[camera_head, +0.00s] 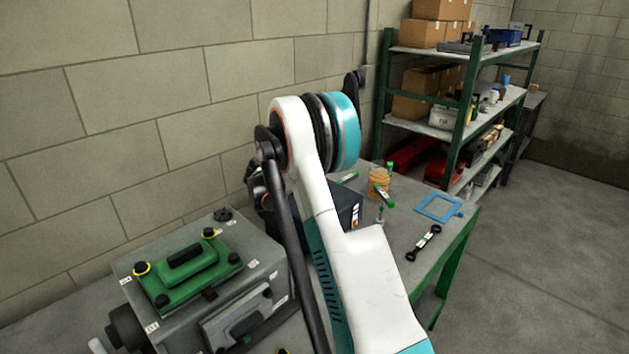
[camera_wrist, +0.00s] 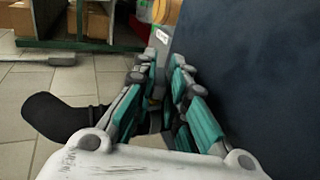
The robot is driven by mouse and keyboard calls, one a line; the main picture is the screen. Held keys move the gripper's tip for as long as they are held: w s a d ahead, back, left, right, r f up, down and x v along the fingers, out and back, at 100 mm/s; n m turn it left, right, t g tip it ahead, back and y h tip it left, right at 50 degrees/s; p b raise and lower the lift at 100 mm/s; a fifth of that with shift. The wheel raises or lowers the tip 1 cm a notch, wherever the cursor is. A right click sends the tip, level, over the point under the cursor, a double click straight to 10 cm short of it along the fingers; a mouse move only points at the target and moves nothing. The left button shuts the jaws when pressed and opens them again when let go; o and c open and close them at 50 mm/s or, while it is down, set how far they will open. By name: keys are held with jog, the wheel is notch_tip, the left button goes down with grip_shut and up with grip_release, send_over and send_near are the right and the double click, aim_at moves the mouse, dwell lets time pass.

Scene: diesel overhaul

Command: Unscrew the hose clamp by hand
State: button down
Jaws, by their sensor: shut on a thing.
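In the wrist view, my gripper (camera_wrist: 160,82) has its teal-and-grey fingers close together, shut on a small part mostly hidden between them. From its place this seems to be the hose clamp, but its shape cannot be made out. A black curved hose-like piece (camera_wrist: 62,116) lies just left of the fingers. A large dark blue face (camera_wrist: 250,70) stands close on the right of the fingers. In the head view my gripper is hidden behind my white and teal arm.
A grey engine block (camera_head: 215,275) with a green cover (camera_head: 185,265) stands at lower left. A dark box (camera_head: 349,209) is behind my arm. Shelves (camera_head: 470,100) stand behind; floor at right is clear.

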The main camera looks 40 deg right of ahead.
dwell(0.3)
jog(key=c, duration=1.9)
grip_release()
jog(key=shift+a, duration=0.15)
jog(key=v, duration=1.1)
jog(key=shift+a+r, duration=0.1)
jog(key=shift+a, duration=0.3)
